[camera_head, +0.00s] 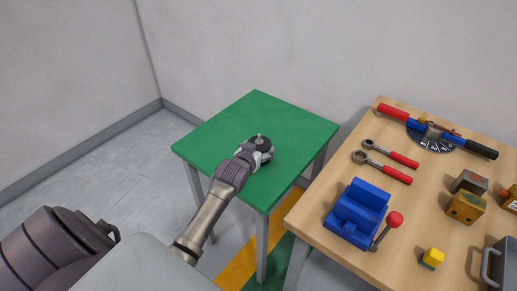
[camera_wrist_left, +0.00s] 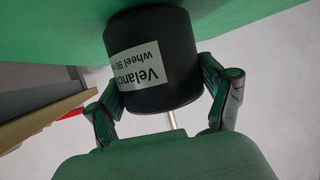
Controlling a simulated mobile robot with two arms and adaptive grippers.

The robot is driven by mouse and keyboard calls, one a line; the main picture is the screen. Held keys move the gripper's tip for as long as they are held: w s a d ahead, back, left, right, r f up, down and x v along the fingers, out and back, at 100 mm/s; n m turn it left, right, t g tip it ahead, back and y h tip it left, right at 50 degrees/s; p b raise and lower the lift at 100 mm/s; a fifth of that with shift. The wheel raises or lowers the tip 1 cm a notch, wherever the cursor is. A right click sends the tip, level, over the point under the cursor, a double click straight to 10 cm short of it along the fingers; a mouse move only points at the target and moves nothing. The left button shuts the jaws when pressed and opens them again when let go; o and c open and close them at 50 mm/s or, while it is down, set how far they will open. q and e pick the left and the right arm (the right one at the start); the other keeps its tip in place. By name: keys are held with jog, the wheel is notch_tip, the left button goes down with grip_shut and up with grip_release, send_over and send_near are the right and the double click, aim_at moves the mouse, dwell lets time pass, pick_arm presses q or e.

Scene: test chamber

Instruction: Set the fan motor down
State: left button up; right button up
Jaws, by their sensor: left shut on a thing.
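The fan motor is a black cylinder (camera_wrist_left: 160,85) with a pale printed label and a thin metal shaft, seen in the left wrist view. In the head view its dark end (camera_head: 260,141) shows over the green table (camera_head: 222,127), shaft pointing up. My left gripper (camera_head: 258,150) is shut on it; in the left wrist view its two green-grey fingers (camera_wrist_left: 165,95) sit on either side of the cylinder. The motor's far end meets the green surface in that view, but I cannot tell whether it touches. My right gripper is not in view.
A wooden workbench (camera_head: 308,215) stands right of the green table. The green table is otherwise clear.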

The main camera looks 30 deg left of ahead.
pick_arm(q)
jog(key=shift+w, duration=0.1)
jog(key=shift+f, duration=0.15)
jog(key=o, duration=1.7)
jog(key=shift+f, duration=0.2)
jog(key=shift+s+r, duration=0.2)
jog(key=v, duration=1.2)
jog(key=shift+f, duration=0.1)
